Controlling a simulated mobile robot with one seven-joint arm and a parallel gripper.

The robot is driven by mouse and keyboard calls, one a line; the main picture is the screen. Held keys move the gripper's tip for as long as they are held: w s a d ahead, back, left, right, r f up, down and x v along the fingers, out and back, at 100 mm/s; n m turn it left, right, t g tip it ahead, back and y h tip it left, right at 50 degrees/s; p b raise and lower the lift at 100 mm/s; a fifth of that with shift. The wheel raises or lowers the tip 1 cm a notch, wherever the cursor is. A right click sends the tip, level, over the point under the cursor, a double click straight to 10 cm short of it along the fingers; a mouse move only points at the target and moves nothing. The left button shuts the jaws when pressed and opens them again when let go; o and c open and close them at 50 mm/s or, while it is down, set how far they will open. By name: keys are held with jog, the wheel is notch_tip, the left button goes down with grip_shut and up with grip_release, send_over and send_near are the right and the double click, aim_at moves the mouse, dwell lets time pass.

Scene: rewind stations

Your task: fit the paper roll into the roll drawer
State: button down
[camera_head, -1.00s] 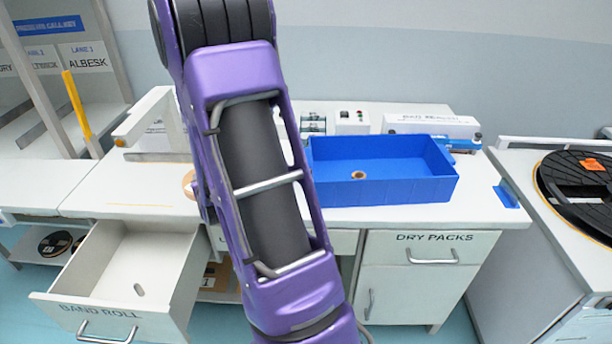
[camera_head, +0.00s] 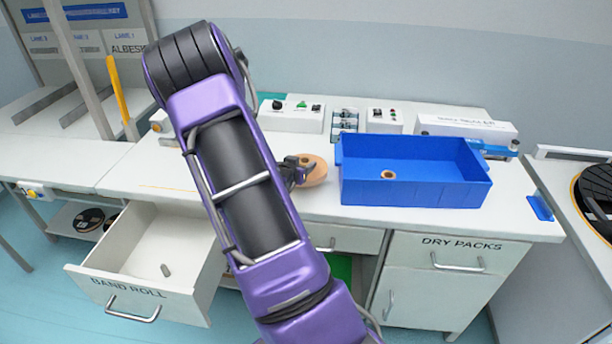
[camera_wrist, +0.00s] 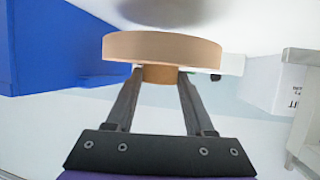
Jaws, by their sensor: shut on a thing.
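The paper roll (camera_head: 314,171) is a tan disc, seen close up in the wrist view (camera_wrist: 162,48). My gripper (camera_head: 299,168) is shut on a short tan hub (camera_wrist: 160,74) of it, with a finger on each side. The roll is left of the blue bin, over the worktop; I cannot tell whether it touches the worktop. The roll drawer (camera_head: 132,284), labelled BAND ROLL, stands pulled open at lower left. A short pale peg (camera_head: 166,270) is on its floor, and I see no roll inside.
A control box (camera_head: 290,114) stands behind. The closed DRY PACKS drawer (camera_head: 455,262) is at right. A yellow post (camera_head: 121,90) rises at left. The worktop left of my arm is mostly clear.

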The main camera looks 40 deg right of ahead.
jog(key=shift+f, duration=1.85)
jog(key=shift+f+b, duration=0.2)
jog(key=shift+b, duration=0.15)
jog(key=shift+c, duration=1.4)
grip_release()
jog(key=shift+r, duration=0.1)
